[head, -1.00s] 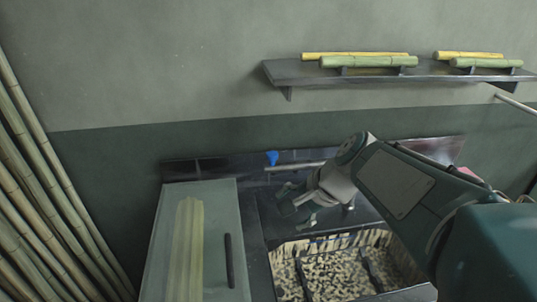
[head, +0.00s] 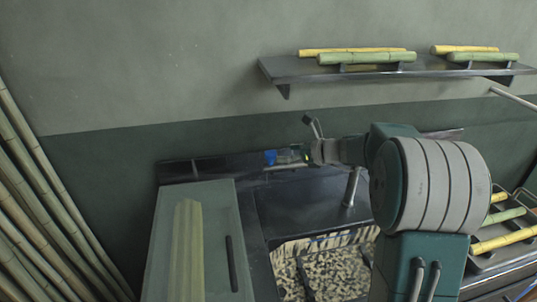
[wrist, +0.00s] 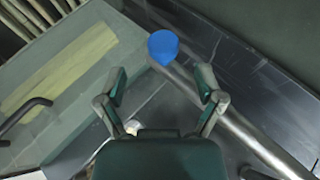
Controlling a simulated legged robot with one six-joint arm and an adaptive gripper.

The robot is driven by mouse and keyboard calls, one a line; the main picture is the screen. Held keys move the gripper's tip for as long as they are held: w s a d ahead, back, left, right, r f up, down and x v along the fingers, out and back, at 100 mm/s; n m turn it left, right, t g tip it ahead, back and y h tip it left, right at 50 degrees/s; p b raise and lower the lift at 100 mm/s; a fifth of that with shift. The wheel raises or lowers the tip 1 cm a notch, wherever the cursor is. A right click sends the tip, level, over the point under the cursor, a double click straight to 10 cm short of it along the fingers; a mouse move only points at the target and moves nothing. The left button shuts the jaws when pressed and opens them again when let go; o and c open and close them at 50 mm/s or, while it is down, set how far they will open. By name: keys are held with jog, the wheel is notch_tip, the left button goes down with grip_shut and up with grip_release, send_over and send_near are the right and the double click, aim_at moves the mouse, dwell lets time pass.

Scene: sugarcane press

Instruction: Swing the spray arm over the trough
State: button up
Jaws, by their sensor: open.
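The spray arm (head: 286,167) is a grey metal tube with a blue end (head: 270,157), lying low along the back wall. In the wrist view the tube (wrist: 255,140) runs from the blue end (wrist: 163,46) down to the lower right. My gripper (wrist: 162,82) is open and empty, its two fingers spread either side of the line to the blue end, which shows just beyond the fingertips. In the head view my gripper (head: 308,145) is beside the blue end, to its right. A trough-like bin (head: 279,247) of pale chopped pieces is below, partly hidden by my arm.
A box with a greenish lid (head: 217,215) and a dark handle (head: 229,263) stands at left. Cane poles (head: 45,225) lean at far left. A shelf (head: 390,75) with cane is above. A rack (head: 490,262) of cane is at right. A metal post (head: 351,188) stands behind the bin.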

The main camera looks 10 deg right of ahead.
aim_at(275, 154)
jog(key=x, duration=0.5)
jog(key=shift+w+d+f, duration=0.15)
jog(key=shift+w+d, duration=0.05)
jog(key=shift+w, duration=0.1)
jog(key=shift+w+a+f, duration=0.2)
jog(key=shift+w+a, duration=0.2)
jog(key=shift+a, duration=0.3)
jog(key=shift+d, duration=0.2)
grip_shut()
